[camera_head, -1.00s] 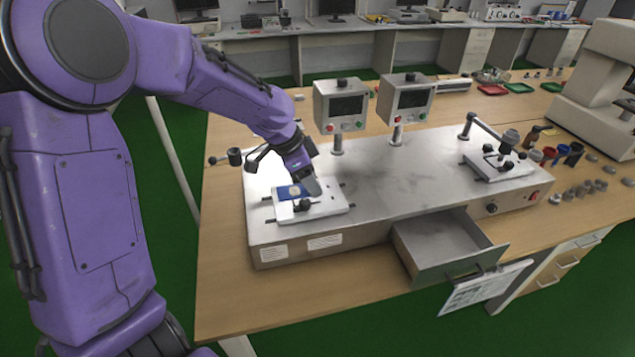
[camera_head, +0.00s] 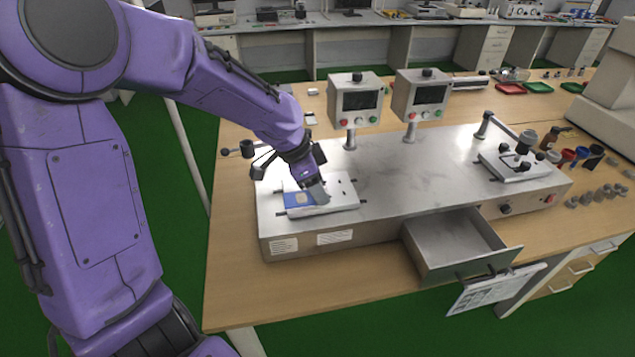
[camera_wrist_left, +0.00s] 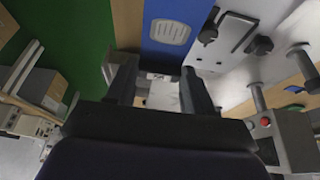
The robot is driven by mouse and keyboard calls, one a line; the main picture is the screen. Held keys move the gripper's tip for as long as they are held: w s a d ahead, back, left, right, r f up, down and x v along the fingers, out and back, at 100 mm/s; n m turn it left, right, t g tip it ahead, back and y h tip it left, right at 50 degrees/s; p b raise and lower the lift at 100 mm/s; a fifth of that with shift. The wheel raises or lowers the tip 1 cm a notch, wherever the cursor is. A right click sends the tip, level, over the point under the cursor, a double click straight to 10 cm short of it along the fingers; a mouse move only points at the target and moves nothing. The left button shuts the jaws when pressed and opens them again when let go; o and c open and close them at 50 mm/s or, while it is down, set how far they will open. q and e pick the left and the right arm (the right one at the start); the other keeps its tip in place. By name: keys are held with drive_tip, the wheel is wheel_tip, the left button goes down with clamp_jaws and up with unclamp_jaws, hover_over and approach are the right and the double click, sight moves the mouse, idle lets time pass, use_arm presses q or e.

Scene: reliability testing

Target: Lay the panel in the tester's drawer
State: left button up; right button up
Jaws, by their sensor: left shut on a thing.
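The blue panel (camera_head: 297,199) with a pale label is at the left test fixture on the tester (camera_head: 400,180). My left gripper (camera_head: 317,190) is shut on the panel's edge. In the left wrist view, the blue panel (camera_wrist_left: 180,55) extends past the fingers of my left gripper (camera_wrist_left: 160,85). Whether the panel touches the white fixture plate (camera_head: 343,187) is hard to tell. The tester's drawer (camera_head: 455,243) is pulled out at the front and looks empty. My right gripper is not in view.
Small grey parts (camera_head: 597,197) lie on the table at the right. The tester top between the fixtures is clear.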

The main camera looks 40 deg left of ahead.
use_arm(q)
wheel_tip(320, 180, down, 7)
drive_tip(key=b, duration=0.4)
drive_tip(key=shift+f, duration=0.15)
idle(0.5)
